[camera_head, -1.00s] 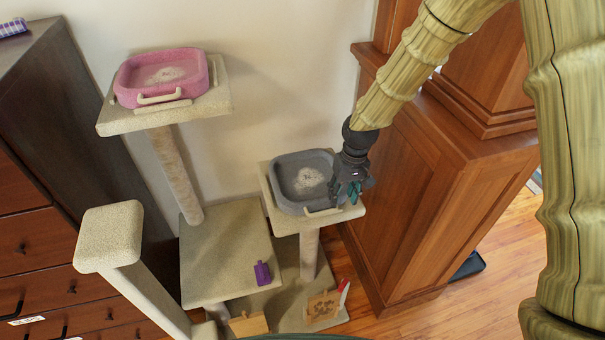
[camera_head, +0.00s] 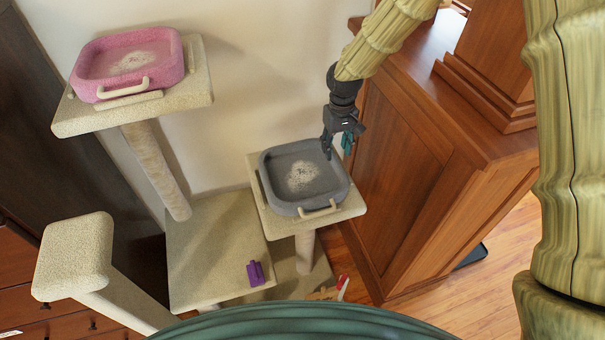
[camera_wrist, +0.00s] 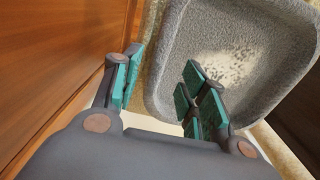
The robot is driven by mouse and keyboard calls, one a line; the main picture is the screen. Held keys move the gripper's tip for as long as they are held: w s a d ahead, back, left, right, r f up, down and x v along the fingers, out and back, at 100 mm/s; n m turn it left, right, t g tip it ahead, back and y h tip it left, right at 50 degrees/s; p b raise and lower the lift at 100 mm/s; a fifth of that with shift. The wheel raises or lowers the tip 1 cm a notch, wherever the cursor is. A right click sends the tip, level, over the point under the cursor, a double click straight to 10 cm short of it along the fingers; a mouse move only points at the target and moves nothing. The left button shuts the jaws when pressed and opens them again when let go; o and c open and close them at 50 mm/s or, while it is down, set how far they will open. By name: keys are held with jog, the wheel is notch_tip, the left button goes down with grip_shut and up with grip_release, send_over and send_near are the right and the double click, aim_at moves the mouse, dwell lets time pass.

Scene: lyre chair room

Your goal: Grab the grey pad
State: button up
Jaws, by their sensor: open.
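The grey pad (camera_head: 283,189) is a tray-shaped bed with raised rims, a pale speckled patch in its middle and a cream handle at its front. It rests on a beige carpeted platform (camera_head: 261,212) of the cat tree. My gripper (camera_head: 337,146) is open over the pad's upper right rim. In the wrist view, the pad (camera_wrist: 165,62) fills the upper right. My gripper's teal-padded fingers (camera_wrist: 158,92) are spread and empty, the right finger overlapping the pad's rim. I cannot tell whether it touches.
A pink pad (camera_head: 90,65) sits on a higher platform at the left. A wooden cabinet (camera_head: 400,160) stands close to the right of the grey pad. A purple object (camera_head: 256,273) lies on the lower platform (camera_head: 205,250). The wall is behind.

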aim_at(337, 161)
jog(key=shift+s+d+f+p, duration=0.15)
jog(key=shift+s+f+p, duration=0.15)
jog(key=shift+f, duration=0.2)
jog(key=shift+d+f+p, duration=0.1)
jog(key=shift+f+p, duration=0.7)
jog(key=shift+f, duration=1.45)
jog(key=shift+s, duration=0.1)
jog(key=shift+c, duration=0.4)
grip_shut()
